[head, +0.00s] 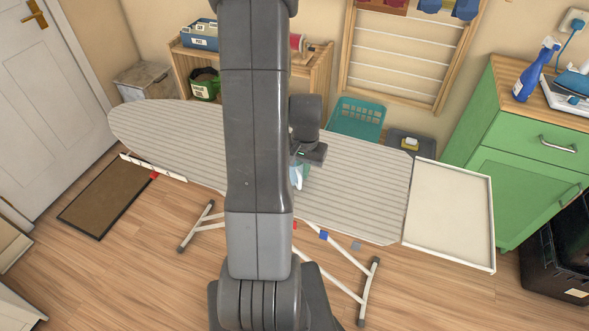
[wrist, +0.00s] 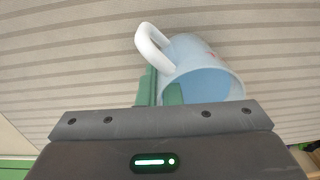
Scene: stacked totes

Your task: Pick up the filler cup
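The filler cup is a pale blue mug with a white handle. In the wrist view the cup (wrist: 205,62) is just beyond my gripper, its mouth turned toward the camera and its handle at the upper left. My gripper (wrist: 160,92) has one green finger outside the cup wall and the other inside the mouth, close together with the wall between them. It looks shut on the wall. In the head view the cup (head: 297,177) shows only partly beside my arm, at the gripper (head: 303,168), over the striped ironing board (head: 350,190). I cannot tell whether it touches the board.
A white tray (head: 448,215) adjoins the board's right end. A teal basket (head: 357,119) and a grey bin (head: 410,143) stand behind. A green cabinet (head: 525,160) is at the right, a wooden shelf (head: 318,75) at the back. The board's visible top is otherwise clear.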

